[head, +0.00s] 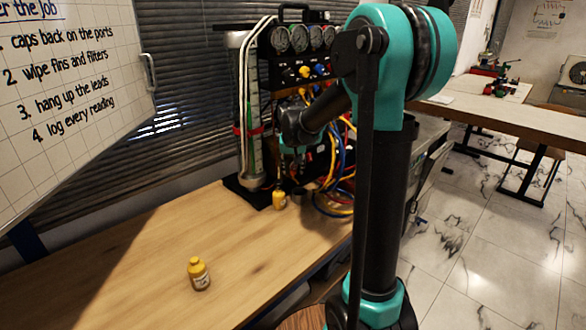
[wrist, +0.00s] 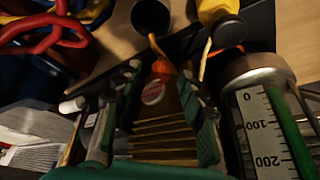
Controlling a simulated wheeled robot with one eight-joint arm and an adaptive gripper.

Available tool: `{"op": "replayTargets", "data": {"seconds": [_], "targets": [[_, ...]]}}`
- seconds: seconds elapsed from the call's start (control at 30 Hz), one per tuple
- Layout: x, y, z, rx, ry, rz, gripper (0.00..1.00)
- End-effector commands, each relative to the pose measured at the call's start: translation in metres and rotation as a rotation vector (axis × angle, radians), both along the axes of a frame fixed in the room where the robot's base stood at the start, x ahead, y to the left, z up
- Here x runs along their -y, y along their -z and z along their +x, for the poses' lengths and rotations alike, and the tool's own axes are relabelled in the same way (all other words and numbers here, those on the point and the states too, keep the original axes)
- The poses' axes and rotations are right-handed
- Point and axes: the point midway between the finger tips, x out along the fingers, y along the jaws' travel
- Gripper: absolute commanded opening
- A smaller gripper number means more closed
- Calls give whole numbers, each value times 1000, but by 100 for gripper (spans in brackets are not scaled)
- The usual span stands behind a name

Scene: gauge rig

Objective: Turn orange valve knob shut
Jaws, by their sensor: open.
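My gripper (wrist: 160,76) is open in the wrist view, its two fingers spread on either side of a small orange part (wrist: 161,68). This looks like the orange valve knob, but it is dark and partly blurred. A round reddish-white disc (wrist: 153,92) shows just below it, between the fingers. I cannot tell whether either finger touches the knob. In the head view my gripper (head: 292,158) points down beside the rig, low in front of the hoses. The orange knob cannot be made out there.
The gauge panel (head: 302,42) with yellow and blue knobs stands above. A clear graduated cylinder (wrist: 268,125) is close on the right in the wrist view. Red hoses (wrist: 45,35) lie at upper left. A yellow bottle (head: 199,274) stands on the wooden bench (head: 120,270), another (head: 279,199) near the rig.

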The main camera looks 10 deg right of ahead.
Motion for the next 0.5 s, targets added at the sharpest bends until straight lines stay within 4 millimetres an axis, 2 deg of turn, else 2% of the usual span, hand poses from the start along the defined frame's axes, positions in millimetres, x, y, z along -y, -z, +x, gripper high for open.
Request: {"op": "replayTargets", "data": {"seconds": [0.13, 0.27, 0.5], "targets": [[0, -2, -1, 0, 0, 0, 41], [-1, -12, -5, 0, -1, 0, 41], [-4, -54, -23, 0, -1, 0, 41]]}}
